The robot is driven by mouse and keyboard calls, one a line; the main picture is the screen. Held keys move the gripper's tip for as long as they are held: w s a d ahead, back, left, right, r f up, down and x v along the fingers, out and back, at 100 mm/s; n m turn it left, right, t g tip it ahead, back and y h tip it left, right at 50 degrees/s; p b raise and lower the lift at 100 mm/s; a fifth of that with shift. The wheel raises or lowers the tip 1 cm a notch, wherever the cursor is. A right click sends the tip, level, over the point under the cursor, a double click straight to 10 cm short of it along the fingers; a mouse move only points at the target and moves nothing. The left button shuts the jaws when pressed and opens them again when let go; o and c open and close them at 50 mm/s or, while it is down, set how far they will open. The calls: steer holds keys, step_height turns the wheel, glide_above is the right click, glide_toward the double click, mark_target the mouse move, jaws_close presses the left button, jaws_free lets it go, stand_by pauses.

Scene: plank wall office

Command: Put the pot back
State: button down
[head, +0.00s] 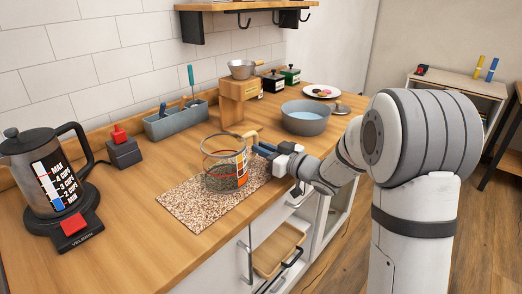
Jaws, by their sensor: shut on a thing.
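The glass pot (222,168) has a colored scale on its side and a light wooden handle (245,136). It is upright over the speckled mat (185,207); I cannot tell whether its base touches the mat. My gripper (262,150) comes from the right and is shut on the pot at its handle side. The fingers partly hide the grip. A wooden stand (238,104) with a metal cone-like pan (242,69) on top is behind the pot, against the back of the counter.
A kettle (38,170) on its base stands at left, near a small box with a red knob (124,150). A grey tool caddy (176,120) is behind the mat. A grey bowl of water (305,117) is at right.

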steer(key=shift+f, duration=0.2)
steer(key=c, duration=1.4)
jaws_free()
steer(key=shift+r, duration=0.1)
